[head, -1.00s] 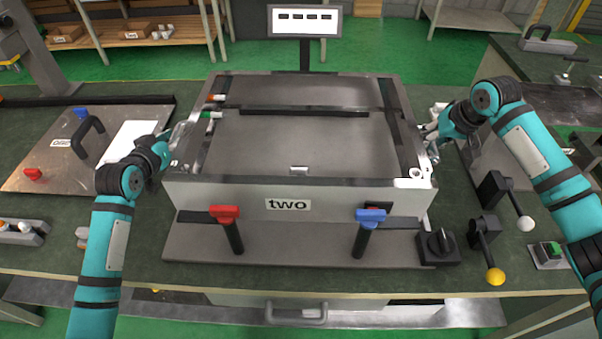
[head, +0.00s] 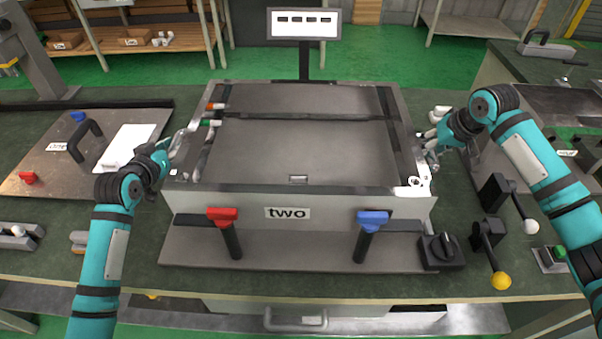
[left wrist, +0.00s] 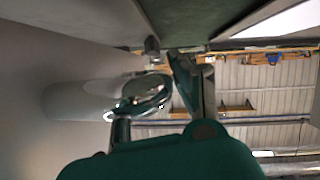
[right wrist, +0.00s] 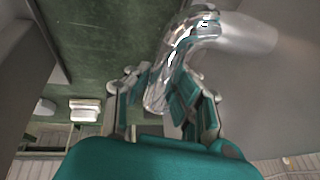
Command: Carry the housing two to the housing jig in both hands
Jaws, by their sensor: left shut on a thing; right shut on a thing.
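Housing two (head: 305,150) is a large grey open box with a "two" label on its front wall. It sits over the grey jig plate (head: 300,257), which carries a red-handled clamp (head: 224,222) and a blue-handled clamp (head: 371,222) at the front. My left gripper (head: 175,150) is shut on the housing's left side handle; the shiny curved handle also shows in the left wrist view (left wrist: 150,95). My right gripper (head: 432,150) is shut on the right side handle, a chrome bar in the right wrist view (right wrist: 178,60). Whether the housing touches the plate is hard to tell.
A panel with a black handle (head: 85,140) lies at the left. Levers with white and yellow knobs (head: 501,282), a black rotary knob (head: 442,250) and a green button (head: 560,252) stand at the right front. A sign (head: 304,23) stands behind the housing.

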